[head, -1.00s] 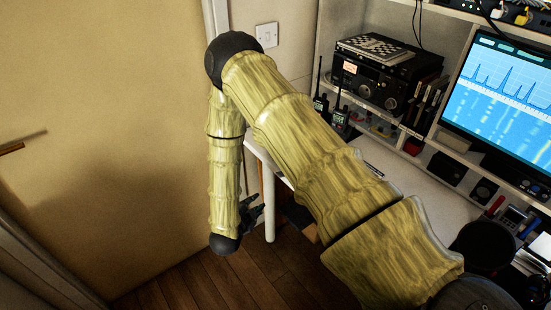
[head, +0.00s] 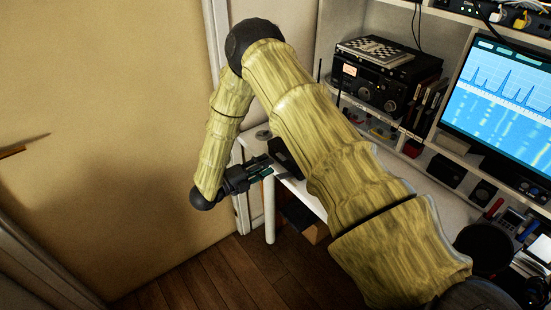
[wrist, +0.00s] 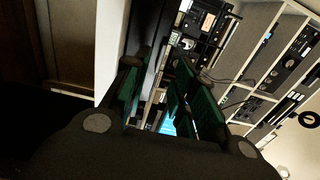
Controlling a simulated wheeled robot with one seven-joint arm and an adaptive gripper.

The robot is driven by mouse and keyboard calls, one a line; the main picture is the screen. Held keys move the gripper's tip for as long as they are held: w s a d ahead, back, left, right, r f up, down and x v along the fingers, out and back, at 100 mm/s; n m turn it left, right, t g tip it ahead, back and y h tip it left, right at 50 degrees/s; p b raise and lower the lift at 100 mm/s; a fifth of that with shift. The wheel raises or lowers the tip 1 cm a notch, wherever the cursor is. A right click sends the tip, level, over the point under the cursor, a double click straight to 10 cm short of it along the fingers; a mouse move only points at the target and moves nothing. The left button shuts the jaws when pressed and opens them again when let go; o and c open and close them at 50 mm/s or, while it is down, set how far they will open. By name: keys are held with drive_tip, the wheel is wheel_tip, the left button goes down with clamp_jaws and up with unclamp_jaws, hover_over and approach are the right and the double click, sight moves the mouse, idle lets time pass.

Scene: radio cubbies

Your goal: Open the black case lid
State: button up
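A dark case-like object (head: 287,157) sits at the left end of the white desk in the head view, partly hidden by my arm; I take it for the black case, but its lid cannot be made out. My gripper (head: 262,167) is just left of it, at the desk's corner, pointing right. In the wrist view my gripper (wrist: 160,98) shows green-padded fingers spread apart. A dark upright panel (wrist: 143,38) runs beyond the fingers there; I cannot tell whether it is part of the case or whether anything touches it.
The white desk (head: 311,196) has a leg (head: 269,210) below my gripper. A black radio (head: 380,80) stands on the shelf, with a monitor (head: 500,100) to the right. The wall (head: 110,120) lies left of my arm. Wooden floor (head: 200,280) is clear.

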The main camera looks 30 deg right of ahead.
drive_tip(key=shift+w+d+p, duration=0.15)
drive_tip(key=shift+d+p, duration=0.1)
drive_tip(key=shift+d, duration=1.05)
drive_tip(key=shift+w+d+p, duration=0.1)
drive_tip(key=shift+d+p, duration=0.1)
drive_tip(key=shift+d, duration=1.1)
clamp_jaws()
